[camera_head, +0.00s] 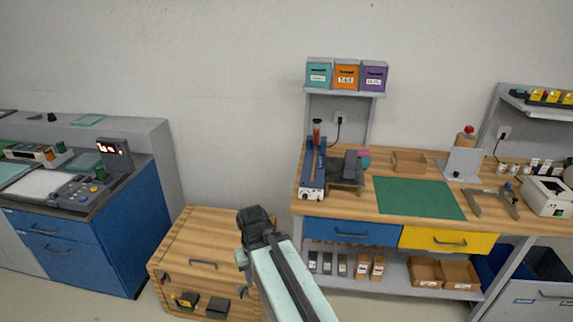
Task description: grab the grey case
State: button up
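I cannot tell for sure which thing is the grey case. A dark grey boxy object (349,167) stands on the wooden bench, right of a blue tool. Another small dark grey box-like thing (218,307) shows low at the front of the wooden chest, beside a yellow-and-black one. My gripper (249,240) is dark and reaches up from the bottom centre, in front of the chest's right side. It appears apart from both grey objects. Its fingers are seen from behind and their opening is unclear.
The wooden chest (212,243) stands between a blue cabinet (125,240) and the workbench (345,208). The bench also bears a green mat (417,197), a cardboard tray (409,162) and a white machine (548,196). Small boxes (362,267) fill part of the lower shelf.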

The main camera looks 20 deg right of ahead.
aim_at(350, 164)
jog(key=u, duration=0.2)
jog(key=i, duration=1.5)
jog(key=z, duration=0.05)
